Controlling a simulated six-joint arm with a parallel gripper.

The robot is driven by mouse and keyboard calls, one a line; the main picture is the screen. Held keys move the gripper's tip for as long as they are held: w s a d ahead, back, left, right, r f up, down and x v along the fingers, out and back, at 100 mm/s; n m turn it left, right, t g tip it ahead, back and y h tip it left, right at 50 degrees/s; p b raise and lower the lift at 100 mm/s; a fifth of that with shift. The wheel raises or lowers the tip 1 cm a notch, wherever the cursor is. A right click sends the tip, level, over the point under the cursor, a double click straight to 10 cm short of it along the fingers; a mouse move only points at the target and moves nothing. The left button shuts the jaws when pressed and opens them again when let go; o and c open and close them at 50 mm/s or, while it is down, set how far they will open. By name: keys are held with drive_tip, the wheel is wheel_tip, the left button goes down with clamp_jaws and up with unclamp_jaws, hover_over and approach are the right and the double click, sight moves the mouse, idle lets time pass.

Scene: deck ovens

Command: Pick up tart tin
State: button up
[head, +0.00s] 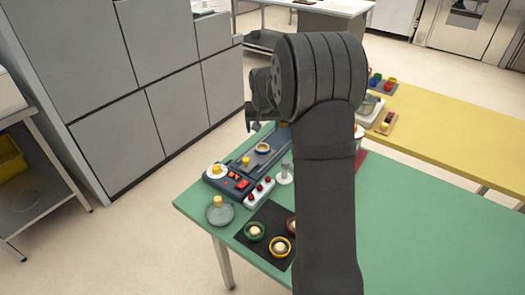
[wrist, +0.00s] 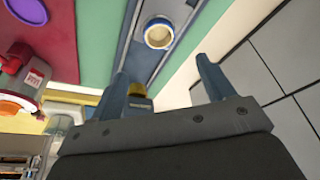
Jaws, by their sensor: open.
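A small round tin with a dark blue rim and a pale inside, which looks like the tart tin (head: 262,148), sits on the long blue-grey tray or rail on the green table. It also shows in the wrist view (wrist: 159,33), at the top, beyond the fingertips and roughly between their lines. My gripper (wrist: 161,68) is open and empty, with its two fingers wide apart and clear of the tin. In the head view my gripper (head: 254,122) is partly hidden by my own arm and appears above the table's far left part.
A yellow-topped piece (head: 246,162) stands on the same rail near the tin. Tall grey cabinets (head: 130,85) stand left.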

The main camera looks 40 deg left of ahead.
sight(263, 150)
drive_tip(key=x, duration=1.2)
drive_tip(key=c, duration=1)
